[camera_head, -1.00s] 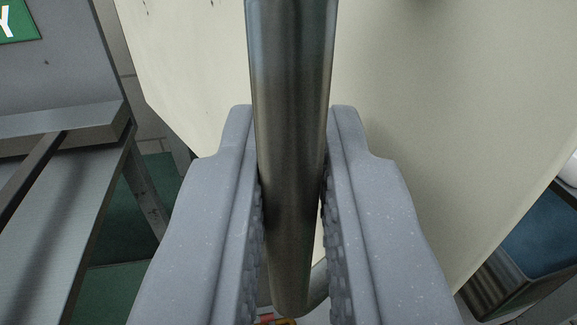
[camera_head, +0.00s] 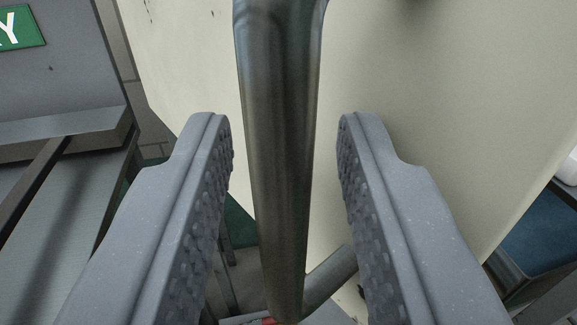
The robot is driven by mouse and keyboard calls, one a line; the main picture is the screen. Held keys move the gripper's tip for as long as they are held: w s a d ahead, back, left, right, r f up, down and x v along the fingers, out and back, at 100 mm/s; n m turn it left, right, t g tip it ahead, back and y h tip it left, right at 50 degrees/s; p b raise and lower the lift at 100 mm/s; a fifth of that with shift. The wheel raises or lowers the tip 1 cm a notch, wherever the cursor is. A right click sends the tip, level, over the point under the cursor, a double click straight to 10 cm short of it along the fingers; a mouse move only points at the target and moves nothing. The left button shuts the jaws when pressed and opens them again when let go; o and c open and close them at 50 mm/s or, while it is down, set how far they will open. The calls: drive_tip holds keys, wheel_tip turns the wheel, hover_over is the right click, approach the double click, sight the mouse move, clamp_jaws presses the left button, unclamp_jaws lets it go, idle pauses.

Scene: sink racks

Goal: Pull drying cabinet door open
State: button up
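The cream drying cabinet door (camera_head: 400,60) stands at an angle behind my gripper, its lower left edge slanting down through the picture. Its metal bar handle (camera_head: 278,130) runs nearly upright through the middle, with a bend at the top and a lower mount (camera_head: 332,275) joining it to the door. My gripper (camera_head: 285,135) is open, with one textured finger on each side of the handle. Clear gaps show between the bar and both fingers. The rest of the cabinet is hidden or out of view.
A grey metal bench (camera_head: 60,190) with a raised edge lies at the left, below a green sign (camera_head: 20,28) with white lettering. A blue-lined basin or bin (camera_head: 548,235) is at the lower right, close to the door's edge. Dark green floor shows between.

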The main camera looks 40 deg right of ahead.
drive_tip(key=b+v, duration=0.1)
drive_tip(key=v, duration=0.4)
drive_tip(key=shift+s+a+f, duration=0.15)
drive_tip(key=shift+s+a, duration=0.05)
drive_tip(key=shift+a, duration=0.05)
drive_tip(key=shift+v, duration=0.9)
